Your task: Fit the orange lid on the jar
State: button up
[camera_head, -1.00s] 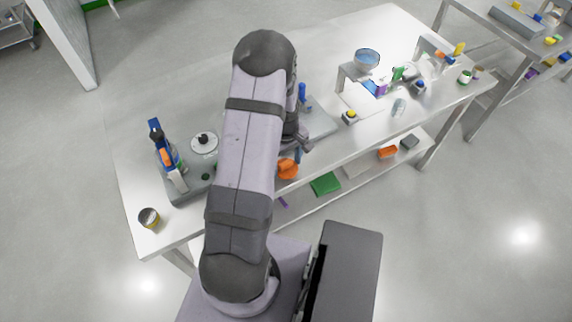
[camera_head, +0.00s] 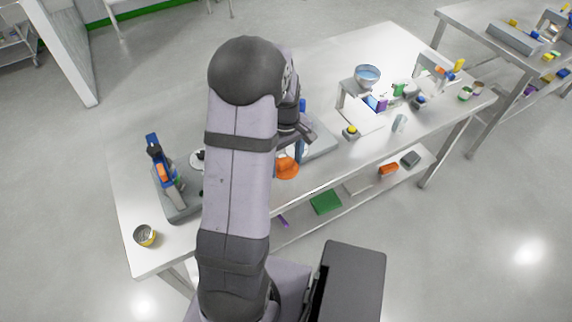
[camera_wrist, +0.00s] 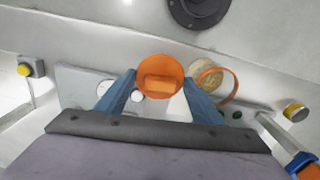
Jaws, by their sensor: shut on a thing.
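The orange lid (camera_wrist: 157,77) is a round disc with a raised bar across its top. My gripper (camera_wrist: 160,84) is shut on it, with one blue finger on each side. In the head view the lid (camera_head: 287,167) hangs at the table's front edge, below my gripper (camera_head: 286,155). A round jar (camera_wrist: 228,87) with an orange ring at its mouth and tan contents shows just right of the lid in the wrist view. The lid is apart from the jar's mouth in that view; the height between them is unclear. My arm hides the jar in the head view.
A blue-and-orange tool (camera_head: 163,168) stands on a grey base at the left. A yellow-banded can (camera_head: 145,236) sits at the front left corner. A yellow-button box (camera_head: 351,132), a glass bowl on a stand (camera_head: 367,76) and small items occupy the right.

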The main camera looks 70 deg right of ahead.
jog(key=shift+n, duration=0.5)
jog(key=w+r+p, duration=0.2)
jog(key=w+r, duration=0.1)
jog(key=r, duration=0.1)
jog(key=shift+w+p, duration=0.3)
jog(key=shift+w, duration=0.05)
jog(key=w+a+r+p, duration=0.2)
jog(key=w+a+p, duration=0.1)
jog(key=a, duration=0.5)
jog(key=shift+w, duration=0.55)
jog(key=shift+w+d+m, duration=0.1)
jog(key=shift+d+m, duration=0.15)
jog(key=shift+m, duration=0.25)
jog(key=shift+f, duration=0.15)
jog(key=shift+f+b, duration=2.05)
jog(key=shift+f, duration=0.2)
jog(key=shift+f+b, duration=0.55)
jog(key=shift+f, duration=0.45)
